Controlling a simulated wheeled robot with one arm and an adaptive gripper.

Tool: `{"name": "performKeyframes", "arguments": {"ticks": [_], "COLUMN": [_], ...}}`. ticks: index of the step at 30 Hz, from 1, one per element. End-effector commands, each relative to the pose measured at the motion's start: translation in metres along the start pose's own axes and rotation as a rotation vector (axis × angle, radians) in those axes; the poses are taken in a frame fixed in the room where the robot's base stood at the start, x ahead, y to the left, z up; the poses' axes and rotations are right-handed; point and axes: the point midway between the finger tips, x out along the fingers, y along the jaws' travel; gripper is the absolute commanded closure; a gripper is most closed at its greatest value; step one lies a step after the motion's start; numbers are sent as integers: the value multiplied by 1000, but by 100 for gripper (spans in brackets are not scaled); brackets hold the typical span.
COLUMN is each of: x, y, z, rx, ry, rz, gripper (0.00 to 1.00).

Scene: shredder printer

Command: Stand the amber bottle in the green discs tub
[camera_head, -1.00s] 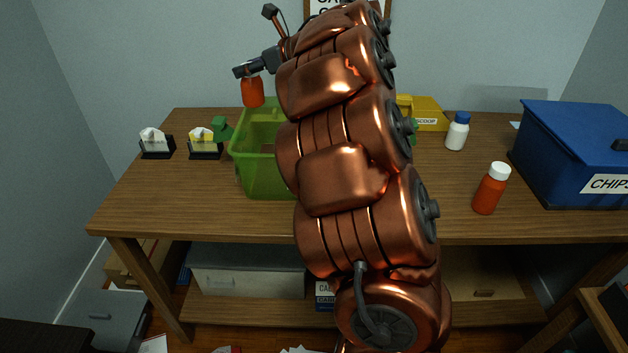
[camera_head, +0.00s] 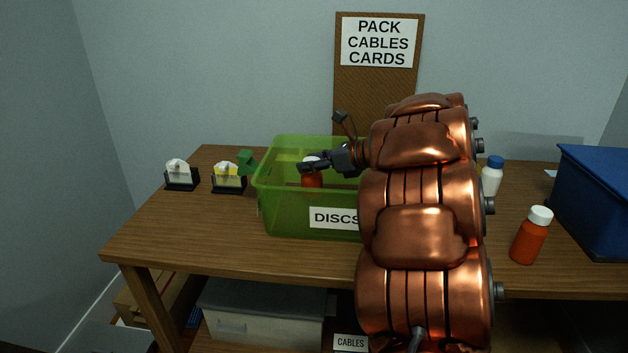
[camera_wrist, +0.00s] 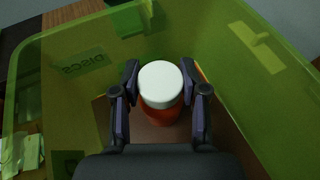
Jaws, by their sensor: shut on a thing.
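The amber bottle (camera_head: 312,179), orange with a white cap, is inside the green discs tub (camera_head: 285,214) near its left part. My gripper (camera_head: 312,166) reaches in from the right and is shut on the bottle near its cap. In the wrist view the white cap (camera_wrist: 161,84) sits between the two fingers of my gripper (camera_wrist: 161,98), with the orange body below. The bottle looks upright, and the walls of the tub (camera_wrist: 262,88) surround it. Whether its base touches the tub floor cannot be told.
A second orange bottle (camera_head: 531,236) with a white cap stands right of my arm. A white bottle with a blue cap (camera_head: 492,174) is behind it. A blue bin (camera_head: 597,205) is at the right. Two card holders (camera_head: 181,175) (camera_head: 229,178) stand left of the tub.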

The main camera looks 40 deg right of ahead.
Motion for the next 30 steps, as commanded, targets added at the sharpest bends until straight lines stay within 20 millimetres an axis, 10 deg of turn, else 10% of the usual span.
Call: {"name": "performKeyframes", "arguments": {"ticks": [25,26,30], "x": [16,16,15], "y": [0,0,0], "z": [-38,-37,-37], "rx": [-2,-2,-2], "ry": [1,1,1], "rz": [-2,-2,-2], "gripper": [95,54,39]}}
